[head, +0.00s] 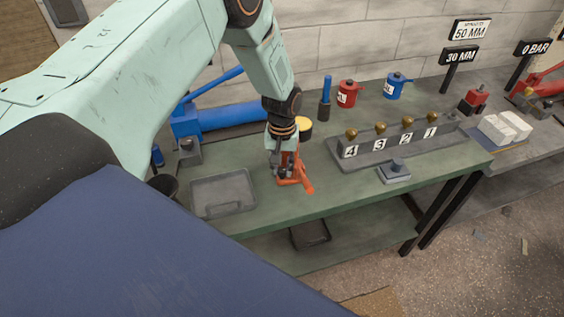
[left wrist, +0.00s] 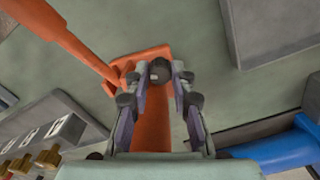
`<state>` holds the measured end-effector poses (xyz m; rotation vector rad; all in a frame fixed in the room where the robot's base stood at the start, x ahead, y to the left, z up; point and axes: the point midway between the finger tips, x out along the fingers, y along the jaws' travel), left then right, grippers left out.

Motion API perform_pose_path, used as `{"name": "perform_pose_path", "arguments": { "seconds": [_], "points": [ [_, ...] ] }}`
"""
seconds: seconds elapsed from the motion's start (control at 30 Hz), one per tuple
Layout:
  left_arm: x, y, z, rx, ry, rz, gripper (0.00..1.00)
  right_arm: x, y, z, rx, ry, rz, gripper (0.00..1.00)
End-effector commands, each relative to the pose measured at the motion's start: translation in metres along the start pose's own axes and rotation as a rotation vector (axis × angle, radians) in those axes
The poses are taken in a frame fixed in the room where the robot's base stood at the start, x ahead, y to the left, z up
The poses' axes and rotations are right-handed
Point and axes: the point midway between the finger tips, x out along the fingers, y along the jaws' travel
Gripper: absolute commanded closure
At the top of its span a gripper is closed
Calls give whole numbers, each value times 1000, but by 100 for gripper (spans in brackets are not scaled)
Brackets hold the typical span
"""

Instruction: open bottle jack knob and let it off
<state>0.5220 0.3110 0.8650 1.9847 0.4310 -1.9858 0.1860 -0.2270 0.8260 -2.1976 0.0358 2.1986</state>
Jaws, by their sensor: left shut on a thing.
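The orange bottle jack (head: 296,181) stands on the green bench, partly hidden behind my left gripper (head: 282,168). In the left wrist view the jack's orange body (left wrist: 153,125) lies between the fingers and its long orange handle (left wrist: 75,42) runs to the upper left. A small dark round knob (left wrist: 160,68) sits at the jack's base. My left gripper (left wrist: 158,82) is shut on the knob, with one fingertip on each side. The gripper points down. My right gripper is not in view.
A grey tray (head: 223,194) lies left of the jack. A blue cylinder (head: 230,116) lies behind. A numbered block (head: 405,146) with brass knobs and a small grey block (head: 394,171) stand to the right. The bench's front strip is clear.

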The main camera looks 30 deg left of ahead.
Motion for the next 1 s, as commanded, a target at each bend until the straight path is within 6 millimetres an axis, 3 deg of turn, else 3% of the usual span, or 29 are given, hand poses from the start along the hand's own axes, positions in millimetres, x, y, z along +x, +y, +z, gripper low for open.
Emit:
{"name": "perform_pose_path", "arguments": {
  "seconds": [0.4, 0.43, 0.53, 0.83, 1.0],
  "points": [
    [0, 0, 0, -49, 0, 0, 100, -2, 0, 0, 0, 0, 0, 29],
    [0, 0, 0, -48, 0, 0, 75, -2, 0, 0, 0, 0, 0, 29],
    [0, 0, 0, -48, 0, 0, 67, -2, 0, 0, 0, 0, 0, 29],
    [0, 0, 0, -40, 0, 0, 67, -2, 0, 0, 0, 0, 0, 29],
    [2, 0, -1, 51, 1, 1, 67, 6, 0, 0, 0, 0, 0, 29]
  ]
}}
